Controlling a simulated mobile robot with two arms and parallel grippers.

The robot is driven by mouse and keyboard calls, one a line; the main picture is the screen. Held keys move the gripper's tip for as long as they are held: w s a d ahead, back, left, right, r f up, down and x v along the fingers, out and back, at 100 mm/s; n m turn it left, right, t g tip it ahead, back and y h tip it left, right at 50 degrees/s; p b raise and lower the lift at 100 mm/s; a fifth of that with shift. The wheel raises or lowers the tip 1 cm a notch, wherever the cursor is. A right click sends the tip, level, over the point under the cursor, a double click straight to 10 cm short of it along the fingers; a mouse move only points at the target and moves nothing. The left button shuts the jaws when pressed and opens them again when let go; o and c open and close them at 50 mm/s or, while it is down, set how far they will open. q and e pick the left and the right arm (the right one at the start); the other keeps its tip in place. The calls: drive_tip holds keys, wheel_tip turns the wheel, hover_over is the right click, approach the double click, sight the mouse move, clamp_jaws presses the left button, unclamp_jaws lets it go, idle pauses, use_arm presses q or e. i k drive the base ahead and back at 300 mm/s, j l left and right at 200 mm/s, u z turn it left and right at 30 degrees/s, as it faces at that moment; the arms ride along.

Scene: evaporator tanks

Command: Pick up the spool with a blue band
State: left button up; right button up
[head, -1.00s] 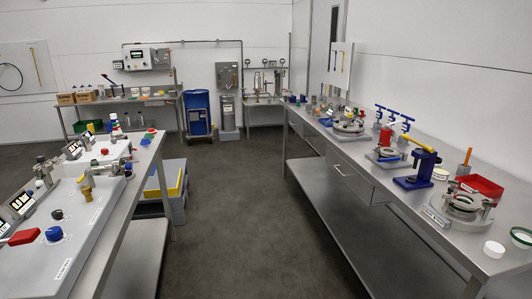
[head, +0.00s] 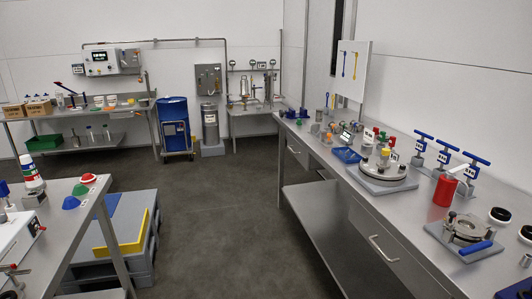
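I cannot make out a spool with a blue band for certain. On the near left table a white cylinder with coloured bands (head: 33,172) stands upright near the back, but I cannot tell whether it is a spool. Small metal and coloured parts (head: 326,130) stand at the far end of the right bench (head: 375,222), too small to tell apart. Neither of my grippers is in view.
Blue-handled valves (head: 445,158), a red cylinder (head: 444,191) and round flanged fixtures (head: 467,229) stand on the right bench. A blue drum (head: 173,115) is at the back. Grey pallets (head: 150,235) lie beside the left table (head: 62,238). The floor between is clear.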

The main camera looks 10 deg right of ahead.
sight(360, 127)
drive_tip(key=i+j+z, duration=0.15)
drive_tip(key=i+z, duration=0.25)
drive_tip(key=i, duration=0.35)
drive_tip(key=i+j+z, duration=0.4)
drive_tip(key=i, duration=0.3)
drive_tip(key=i+j+z, duration=0.4)
drive_tip(key=i+j, duration=0.2)
